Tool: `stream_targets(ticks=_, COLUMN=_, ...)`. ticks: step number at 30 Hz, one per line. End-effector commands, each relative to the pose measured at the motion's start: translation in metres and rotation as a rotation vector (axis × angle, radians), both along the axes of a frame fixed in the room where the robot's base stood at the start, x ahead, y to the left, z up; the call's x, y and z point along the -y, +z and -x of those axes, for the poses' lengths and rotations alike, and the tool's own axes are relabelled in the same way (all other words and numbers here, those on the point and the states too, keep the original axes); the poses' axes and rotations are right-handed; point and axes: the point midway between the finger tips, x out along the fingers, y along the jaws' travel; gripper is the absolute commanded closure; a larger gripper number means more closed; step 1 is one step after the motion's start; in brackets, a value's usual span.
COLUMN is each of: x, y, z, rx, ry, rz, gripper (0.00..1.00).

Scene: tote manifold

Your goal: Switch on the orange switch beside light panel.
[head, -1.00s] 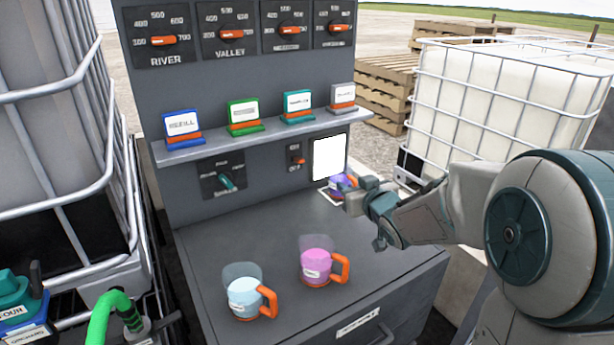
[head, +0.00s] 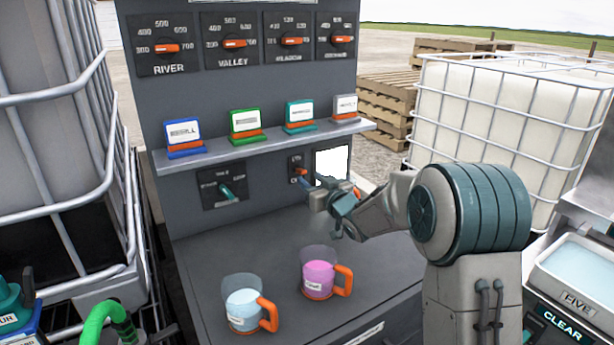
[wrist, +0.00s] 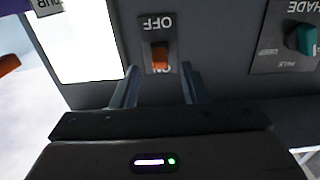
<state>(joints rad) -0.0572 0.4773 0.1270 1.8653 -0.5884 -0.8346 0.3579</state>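The orange switch (wrist: 160,57) sits on a dark plate with an upside-down OFF label above it in the wrist view. A second label below the switch is partly cut off. In the head view the switch plate (head: 297,165) is left of the white light panel (head: 331,163), partly behind my gripper. The panel also shows in the wrist view (wrist: 85,40). My gripper (wrist: 160,76) is open and empty, its fingers apart on either side of the switch plate's lower end there. In the head view my gripper (head: 309,188) is close to the plate; contact cannot be told.
A dark dial with a teal knob (head: 226,190) is left of the switch. A shelf (head: 260,142) with several labelled cards runs above. Two orange-handled cups, one blue (head: 243,308) and one pink (head: 318,280), stand on the counter below. A caged tank (head: 500,120) is at right.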

Motion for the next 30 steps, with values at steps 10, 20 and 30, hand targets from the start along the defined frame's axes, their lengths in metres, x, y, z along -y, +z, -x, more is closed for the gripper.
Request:
stream_targets(ticks=10, x=-0.018, y=0.000, z=-0.026, rx=0.001, ry=0.000, rz=-0.001, gripper=0.60)
stream_targets(ticks=20, x=-0.018, y=0.000, z=-0.027, rx=0.000, ry=-0.001, rz=0.000, gripper=0.71)
stream_targets(ticks=30, x=-0.018, y=0.003, z=-0.027, rx=-0.010, ry=-0.001, rz=0.007, gripper=1.00)
